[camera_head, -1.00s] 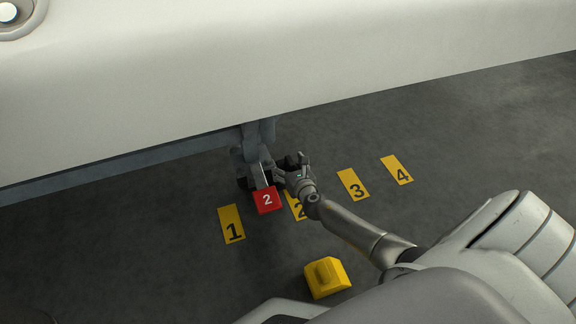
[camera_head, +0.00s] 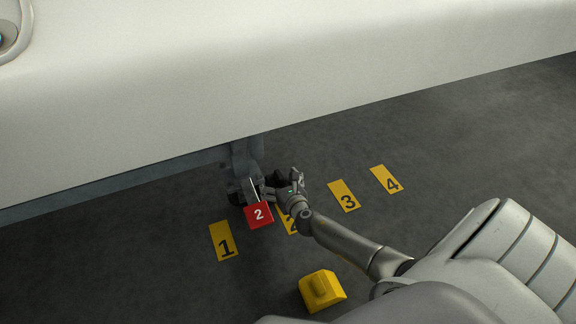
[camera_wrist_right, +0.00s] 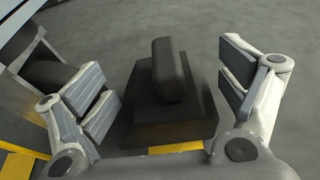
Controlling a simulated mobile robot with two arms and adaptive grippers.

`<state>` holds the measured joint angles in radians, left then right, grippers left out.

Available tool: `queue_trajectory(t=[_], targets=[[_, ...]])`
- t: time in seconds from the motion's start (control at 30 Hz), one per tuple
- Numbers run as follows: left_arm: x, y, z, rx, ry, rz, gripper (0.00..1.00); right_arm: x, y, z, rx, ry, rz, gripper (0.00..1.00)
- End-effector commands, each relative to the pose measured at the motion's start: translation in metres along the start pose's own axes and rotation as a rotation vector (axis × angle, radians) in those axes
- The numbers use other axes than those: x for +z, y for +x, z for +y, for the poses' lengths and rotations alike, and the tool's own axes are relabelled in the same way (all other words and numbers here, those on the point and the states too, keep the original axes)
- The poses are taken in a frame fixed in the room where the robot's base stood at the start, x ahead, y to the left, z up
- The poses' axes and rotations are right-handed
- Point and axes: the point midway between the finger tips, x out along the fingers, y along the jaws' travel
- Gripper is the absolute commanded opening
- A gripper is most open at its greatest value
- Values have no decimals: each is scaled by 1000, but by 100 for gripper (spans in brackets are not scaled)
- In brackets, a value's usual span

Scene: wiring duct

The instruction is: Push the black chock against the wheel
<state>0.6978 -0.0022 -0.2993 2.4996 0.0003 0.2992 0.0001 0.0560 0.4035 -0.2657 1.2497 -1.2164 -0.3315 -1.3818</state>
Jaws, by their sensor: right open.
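The black chock (camera_wrist_right: 165,105) lies on the floor between the open fingers of my right gripper (camera_wrist_right: 166,88) in the right wrist view, its upright grip rib in the middle. A gap shows between the rib and each finger. In the head view my right gripper (camera_head: 283,187) is down by the wheel (camera_head: 236,196) under the white body, and the chock (camera_head: 277,178) is mostly hidden by it. The wheel also shows as a dark cylinder at the left of the right wrist view (camera_wrist_right: 50,75). I cannot tell whether chock and wheel touch. My left gripper is not seen.
A red tag marked 2 (camera_head: 259,215) hangs by the wheel. Yellow floor plates 1 (camera_head: 223,241), 3 (camera_head: 343,196) and 4 (camera_head: 386,179) lie around. A yellow chock (camera_head: 321,291) sits nearer me. The white body (camera_head: 250,80) overhangs the wheel.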

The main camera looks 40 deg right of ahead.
Motion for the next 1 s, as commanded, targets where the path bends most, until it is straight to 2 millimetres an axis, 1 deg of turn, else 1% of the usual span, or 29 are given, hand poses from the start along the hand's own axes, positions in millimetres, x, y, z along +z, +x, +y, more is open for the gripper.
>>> queue_trajectory(t=[0.03, 0.17, 0.4, 0.6, 0.77, 1.0], targets=[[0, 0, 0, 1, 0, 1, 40, -2, -7, 3, 9, 0, 2, 99], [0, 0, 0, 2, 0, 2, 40, -2, -27, 1, 6, -1, 4, 99], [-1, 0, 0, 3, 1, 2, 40, -1, -69, -3, -5, -3, 3, 99], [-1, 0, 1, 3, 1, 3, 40, 0, -97, -5, -9, -3, 2, 99], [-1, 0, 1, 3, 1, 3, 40, 0, -107, -6, -13, -4, 0, 99], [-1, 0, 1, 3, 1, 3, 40, 1, -109, -6, -13, -3, -1, 99]])
